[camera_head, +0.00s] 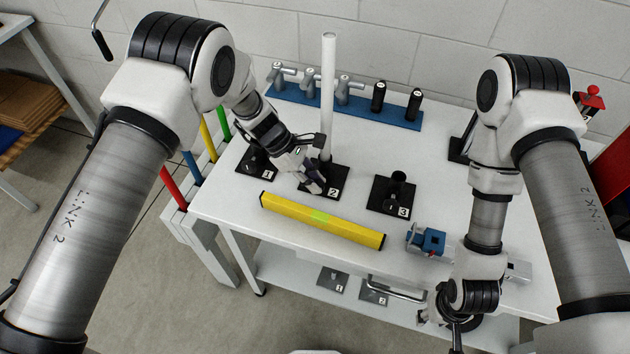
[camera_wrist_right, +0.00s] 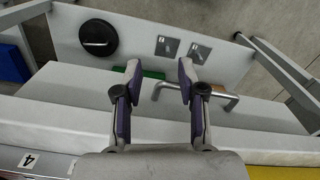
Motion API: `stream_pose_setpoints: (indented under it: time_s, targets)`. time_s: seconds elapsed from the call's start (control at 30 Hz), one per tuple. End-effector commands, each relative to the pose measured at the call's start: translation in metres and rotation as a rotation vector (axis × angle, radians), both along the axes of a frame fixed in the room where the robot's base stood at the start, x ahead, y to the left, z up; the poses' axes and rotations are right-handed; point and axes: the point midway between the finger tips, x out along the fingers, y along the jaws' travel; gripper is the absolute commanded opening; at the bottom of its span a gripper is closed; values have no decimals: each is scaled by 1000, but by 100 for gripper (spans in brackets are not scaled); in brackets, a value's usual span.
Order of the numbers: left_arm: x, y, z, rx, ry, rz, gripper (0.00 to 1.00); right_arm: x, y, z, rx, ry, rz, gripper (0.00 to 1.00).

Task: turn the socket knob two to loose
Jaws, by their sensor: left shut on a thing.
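Socket two is a black square base with a white "2" label (camera_head: 333,192) on the white table, and a tall white tube (camera_head: 328,90) stands upright at it. My left gripper (camera_head: 316,186) is at the left front of this base, shut on its knob, which is mostly hidden by the fingers. Socket one (camera_head: 258,162) lies to the left, partly behind my left gripper. Socket three (camera_head: 392,195) lies to the right with its black holder empty. My right gripper (camera_wrist_right: 160,75) is open and empty in the right wrist view, in front of the table's near side.
A yellow bar (camera_head: 320,220) lies along the front of the table. A blue rack (camera_head: 345,107) with several tools stands at the back. A blue clamp-like tool (camera_head: 428,240) lies at the right front. A lower shelf (camera_head: 290,272) sits beneath the tabletop.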

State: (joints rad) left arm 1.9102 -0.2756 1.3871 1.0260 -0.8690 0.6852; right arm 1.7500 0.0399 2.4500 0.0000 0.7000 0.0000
Motion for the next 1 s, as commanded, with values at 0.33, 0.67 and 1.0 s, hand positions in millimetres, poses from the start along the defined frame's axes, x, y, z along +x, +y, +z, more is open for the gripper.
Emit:
stream_pose_setpoints:
  time_s: [0.33, 0.67, 1.0]
  targets:
    - [-1, 4, -11, -235, 83, -2, 0, 0, 0, -29, 0, 0, 0, 40]
    - [-1, 5, -10, -355, 123, -3, 0, 0, 0, -42, 0, 0, 0, 40]
    - [-2, 4, -8, -369, 127, -4, 0, 0, 0, -43, 0, 0, 0, 40]
